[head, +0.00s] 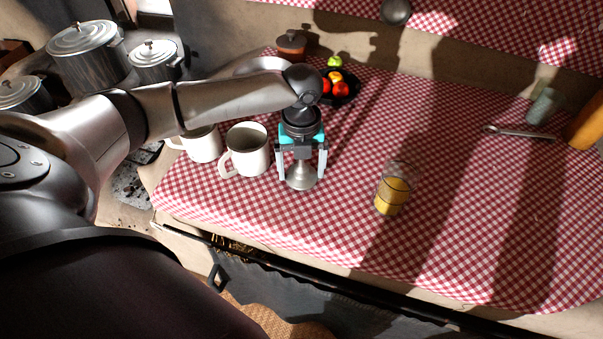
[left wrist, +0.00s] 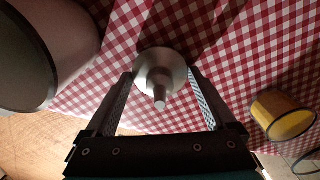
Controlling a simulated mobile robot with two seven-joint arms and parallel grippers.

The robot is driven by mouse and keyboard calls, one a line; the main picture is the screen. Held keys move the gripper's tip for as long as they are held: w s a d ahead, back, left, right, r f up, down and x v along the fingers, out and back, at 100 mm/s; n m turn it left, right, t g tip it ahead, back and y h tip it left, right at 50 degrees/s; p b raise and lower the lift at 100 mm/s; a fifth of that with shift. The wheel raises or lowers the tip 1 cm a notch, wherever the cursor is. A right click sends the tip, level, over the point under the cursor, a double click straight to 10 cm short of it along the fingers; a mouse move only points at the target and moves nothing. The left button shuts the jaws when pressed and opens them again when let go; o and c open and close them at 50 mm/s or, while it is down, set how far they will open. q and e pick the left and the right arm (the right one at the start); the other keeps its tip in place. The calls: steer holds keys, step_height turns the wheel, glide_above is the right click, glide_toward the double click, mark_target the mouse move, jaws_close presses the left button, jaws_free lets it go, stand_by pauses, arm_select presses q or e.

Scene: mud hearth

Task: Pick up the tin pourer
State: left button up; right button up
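The tin pourer (head: 302,178) is a small grey metal funnel shape standing on the checked cloth, its narrow spout up. My left gripper (head: 301,174) is above it, pointing down, with its two fingers spread on either side of it. In the left wrist view the pourer (left wrist: 158,68) lies between the open fingertips (left wrist: 160,74), with its spout toward the camera. The fingers look close to its wide lower part, but I see no grip on it; whether they touch it I cannot tell. My right gripper is not in view.
Two white mugs (head: 249,150) (head: 202,145) stand close to the left of the gripper. A glass with yellow contents (head: 393,190) stands to the right. A dark fruit bowl (head: 345,98) is behind. The cloth (head: 470,220) is mostly clear on the right.

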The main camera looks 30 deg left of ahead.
arm_select(q)
steer(key=c, duration=0.8)
